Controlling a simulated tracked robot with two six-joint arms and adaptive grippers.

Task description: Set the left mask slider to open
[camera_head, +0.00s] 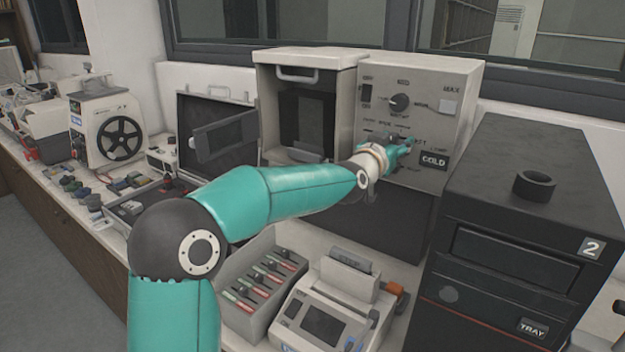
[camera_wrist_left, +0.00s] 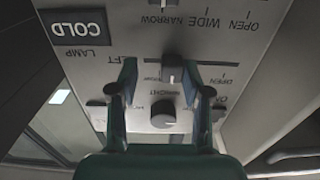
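The grey mounting press control panel (camera_head: 425,105) stands at the back right of centre. My left gripper (camera_head: 402,145) reaches its face, beside the COLD lamp label. The left wrist view shows the panel upside down. There, a small dark slider knob (camera_wrist_left: 172,73) sits between the fingertips of my left gripper (camera_wrist_left: 160,72). The fingers are apart, with a gap visible at the knob's left; contact on its right is unclear. Partly hidden markings include LEFT, RIGHT and OPEN, with OPEN to the knob's right. A second, rounder knob (camera_wrist_left: 163,114) lies lower. My right gripper is not in view.
The COLD lamp label (camera_wrist_left: 79,27) is at upper left in the wrist view. A black tower marked 2 (camera_head: 530,215) stands close on the right. The open press chamber (camera_head: 303,110) is left of the panel. A slotted grey box (camera_head: 262,283) and a small device (camera_head: 322,322) stand in front.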

